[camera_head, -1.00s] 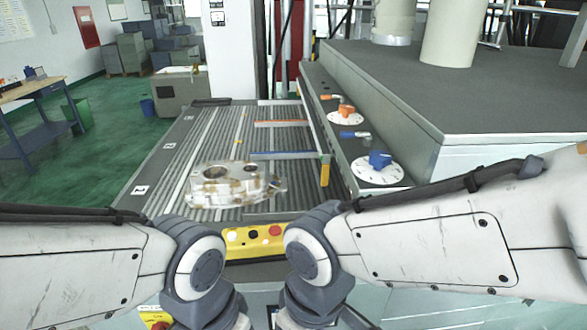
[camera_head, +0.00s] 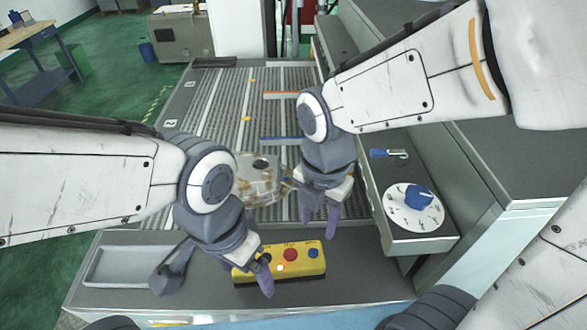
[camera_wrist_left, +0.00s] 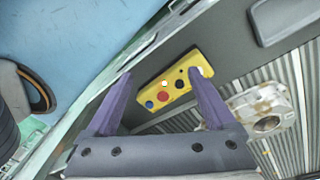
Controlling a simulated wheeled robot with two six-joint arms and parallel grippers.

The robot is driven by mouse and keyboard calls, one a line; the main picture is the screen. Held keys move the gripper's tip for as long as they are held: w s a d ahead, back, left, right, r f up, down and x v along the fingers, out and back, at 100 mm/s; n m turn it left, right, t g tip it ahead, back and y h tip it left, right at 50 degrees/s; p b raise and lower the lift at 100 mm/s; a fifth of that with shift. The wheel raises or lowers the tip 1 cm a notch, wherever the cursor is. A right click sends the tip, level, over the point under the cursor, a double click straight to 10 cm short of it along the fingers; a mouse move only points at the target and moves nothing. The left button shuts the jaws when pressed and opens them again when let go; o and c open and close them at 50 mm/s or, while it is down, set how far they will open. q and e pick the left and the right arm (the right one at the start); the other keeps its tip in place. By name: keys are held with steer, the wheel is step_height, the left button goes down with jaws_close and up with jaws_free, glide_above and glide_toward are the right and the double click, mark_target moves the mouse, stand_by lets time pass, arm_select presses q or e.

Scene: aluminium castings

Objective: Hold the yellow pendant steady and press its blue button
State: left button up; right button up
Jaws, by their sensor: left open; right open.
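The yellow pendant (camera_head: 301,271) lies on the grey ledge at the near end of the conveyor, with white, black, red and blue buttons on top. Its blue button (camera_head: 313,252) is at its right end, uncovered; in the left wrist view the blue button (camera_wrist_left: 149,105) is at the lower left end. My left gripper (camera_head: 257,273) is open over the pendant's left end, hiding part of it. In the left wrist view its fingers (camera_wrist_left: 162,77) appear on either side of the pendant; contact cannot be told. My right gripper (camera_head: 319,221) is open and empty, fingers down, beyond the pendant's right end.
A metal casting (camera_head: 262,190) lies on the roller conveyor (camera_head: 215,115) behind the pendant, partly hidden by my arms. A shallow grey tray (camera_head: 100,270) is left on the ledge. A blue knob on a white dial (camera_head: 412,220) stands at right.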

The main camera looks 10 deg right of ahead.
arm_select(q)
steer(key=w+f+n, duration=0.1)
steer(key=w+n, duration=0.1)
steer(key=n, duration=0.5)
steer(key=w+a+f+n, duration=0.1)
steer(key=w+n, duration=0.1)
steer(key=n, duration=0.5)
steer(key=w+a+f+n, duration=0.1)
steer(key=w+n, duration=0.2)
steer(key=n, duration=0.4)
steer(key=shift+a+f+y, duration=0.15)
steer(key=shift+f+y, duration=0.25)
steer(key=n, duration=0.1)
steer(key=w+n, duration=0.1)
steer(key=n, duration=0.1)
steer(key=f+n, duration=0.1)
steer(key=shift+w+a, duration=0.2)
steer(key=shift+a, duration=0.15)
steer(key=shift+n, duration=0.3)
step_height(320, 180, down, 10)
steer(key=shift+f, duration=0.15)
arm_select(e)
steer(key=shift+a, duration=0.15)
arm_select(q)
steer(key=c, duration=1.2)
jaws_close()
arm_select(e)
steer(key=shift+c, duration=0.6)
jaws_close()
